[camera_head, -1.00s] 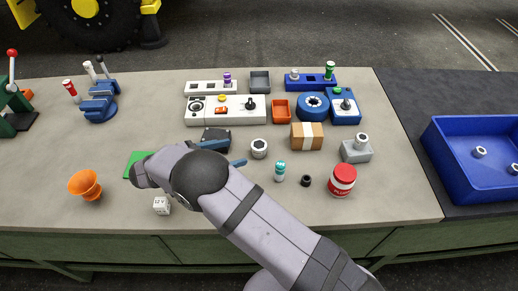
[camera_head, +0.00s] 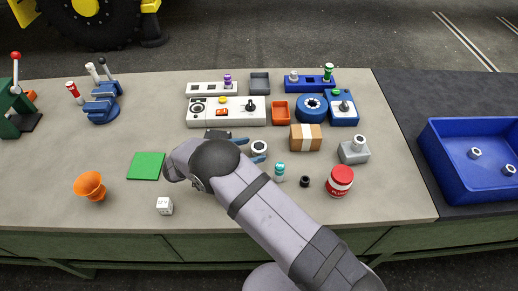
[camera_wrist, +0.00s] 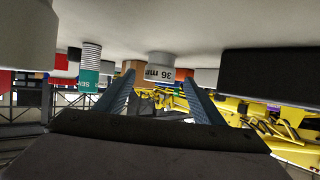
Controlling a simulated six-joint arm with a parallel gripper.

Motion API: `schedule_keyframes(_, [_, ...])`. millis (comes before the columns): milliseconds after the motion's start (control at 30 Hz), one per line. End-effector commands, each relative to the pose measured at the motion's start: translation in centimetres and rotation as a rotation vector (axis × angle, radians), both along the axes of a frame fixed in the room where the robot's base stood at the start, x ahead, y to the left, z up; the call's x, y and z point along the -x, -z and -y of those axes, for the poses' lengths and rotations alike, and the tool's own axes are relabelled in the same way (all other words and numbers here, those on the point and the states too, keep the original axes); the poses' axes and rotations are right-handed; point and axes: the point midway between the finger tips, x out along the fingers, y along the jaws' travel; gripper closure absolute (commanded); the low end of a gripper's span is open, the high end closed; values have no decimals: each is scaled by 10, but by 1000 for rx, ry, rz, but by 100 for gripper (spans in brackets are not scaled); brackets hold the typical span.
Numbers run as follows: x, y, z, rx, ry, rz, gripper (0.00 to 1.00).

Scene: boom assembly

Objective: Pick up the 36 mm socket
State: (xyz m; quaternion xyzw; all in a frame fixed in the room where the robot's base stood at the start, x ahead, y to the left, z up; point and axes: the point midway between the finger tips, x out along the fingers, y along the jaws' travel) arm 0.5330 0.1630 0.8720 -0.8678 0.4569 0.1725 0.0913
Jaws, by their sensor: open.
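The 36 mm socket (camera_head: 259,147) is a short, pale silver cylinder standing on the grey bench, right of the middle of the head view. In the wrist view, where the scene appears upside down, the socket (camera_wrist: 160,72) shows its "36 mm" label. My gripper (camera_head: 250,151) is low over the bench, with its blue fingers open and pointing right at the socket. In the wrist view one finger of my gripper (camera_wrist: 159,80) is on each side of the socket's outline. The jaws are empty. I cannot tell whether the fingertips reach past the socket's near side.
A teal-and-white bottle (camera_head: 279,171) and a small black ring (camera_head: 305,181) stand close at the right front. A cardboard box (camera_head: 306,138) is right of the socket. A dark object is partly hidden behind my arm.

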Motion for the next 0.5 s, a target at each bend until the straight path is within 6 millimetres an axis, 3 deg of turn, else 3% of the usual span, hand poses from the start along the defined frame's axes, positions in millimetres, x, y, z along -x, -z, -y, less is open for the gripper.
schedule_keyframes(300, [-18,16,29,1,3,0,38])
schedule_keyframes(500, [-22,20,34,1,0,1,38])
